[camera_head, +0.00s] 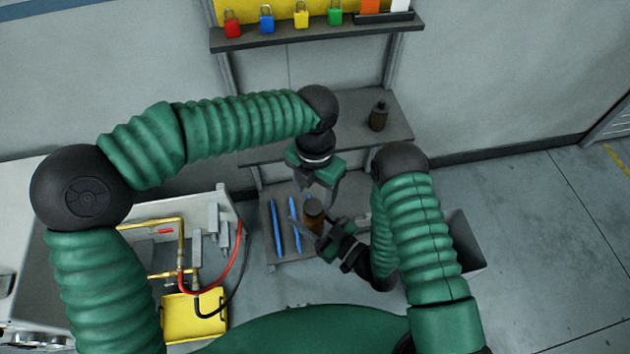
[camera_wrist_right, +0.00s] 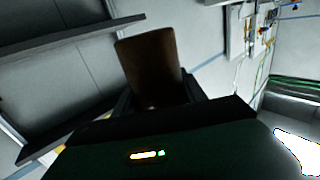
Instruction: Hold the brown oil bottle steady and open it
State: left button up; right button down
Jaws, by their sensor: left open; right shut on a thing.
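The brown bottle (camera_head: 313,222) stands out below the shelf in the head view, with a darker brown top (camera_head: 313,206). My right gripper (camera_head: 322,232) is shut on the bottle from its lower right side. In the right wrist view the bottle (camera_wrist_right: 148,66) is a dark brown block between the fingers; I cannot make out its cap there. My left gripper (camera_head: 318,190) is open and empty, pointing down just above the bottle's top in the picture. I cannot tell whether it touches the top.
A second dark bottle (camera_head: 379,117) stands on the middle shelf (camera_head: 355,137). Blue tools (camera_head: 277,228) lie on the lower shelf, left of the held bottle. Coloured padlocks (camera_head: 267,20) line the upper shelf. A bench with hoses and a yellow box (camera_head: 195,318) is at left; a grey bin (camera_head: 466,240) is at right.

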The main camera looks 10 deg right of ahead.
aim_at(315, 205)
pick_arm(q)
notch_tip(315, 205, down, 5)
dwell(0.3)
